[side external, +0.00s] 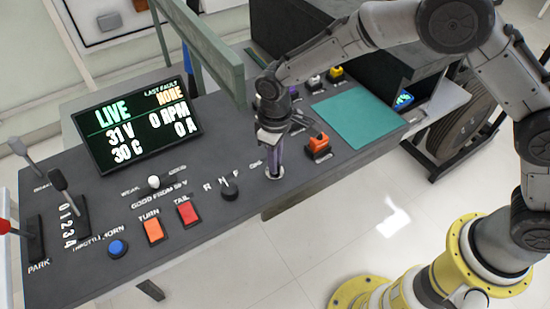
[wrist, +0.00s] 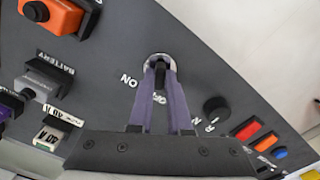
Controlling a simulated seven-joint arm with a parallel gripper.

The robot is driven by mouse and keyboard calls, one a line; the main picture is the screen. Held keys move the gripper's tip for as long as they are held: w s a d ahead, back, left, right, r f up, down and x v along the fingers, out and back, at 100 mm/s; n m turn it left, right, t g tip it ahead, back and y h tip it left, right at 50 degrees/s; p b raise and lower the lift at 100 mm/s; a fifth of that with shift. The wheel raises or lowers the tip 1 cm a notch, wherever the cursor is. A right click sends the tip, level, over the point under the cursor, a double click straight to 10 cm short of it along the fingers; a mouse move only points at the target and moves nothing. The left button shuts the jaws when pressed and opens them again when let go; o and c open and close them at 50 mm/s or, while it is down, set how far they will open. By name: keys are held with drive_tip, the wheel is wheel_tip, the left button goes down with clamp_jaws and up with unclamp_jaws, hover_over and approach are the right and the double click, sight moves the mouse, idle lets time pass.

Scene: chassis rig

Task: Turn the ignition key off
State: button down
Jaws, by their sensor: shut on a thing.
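The ignition key (wrist: 160,73) is a small black piece in a round silver lock (wrist: 159,57) on the dark panel. My gripper (wrist: 162,72) is shut on it, with one purple finger on each side. "ON" is printed left of the lock in the wrist view, and another label is partly hidden between the fingers. In the side external view my gripper (side external: 274,172) points down at the panel and hides the key. The key's exact angle is hard to tell. The display (side external: 137,123) reads LIVE, 31 V, 30 C, 0 RPM and 0 A.
A black R-N-F selector knob (side external: 229,189) sits close left of the lock, with red TAIL (side external: 187,213) and orange TURN (side external: 152,230) buttons beyond. An orange battery switch (side external: 318,146) and a teal mat (side external: 356,117) lie to the right. A green-grey post (side external: 205,50) stands behind.

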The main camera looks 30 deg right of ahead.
drive_tip(key=c, duration=0.9)
unclamp_jaws()
drive_tip(key=shift+o, duration=0.2)
drive_tip(key=shift+r, duration=0.15)
wheel_tip(320, 180, up, 14)
drive_tip(key=shift+f, duration=0.2)
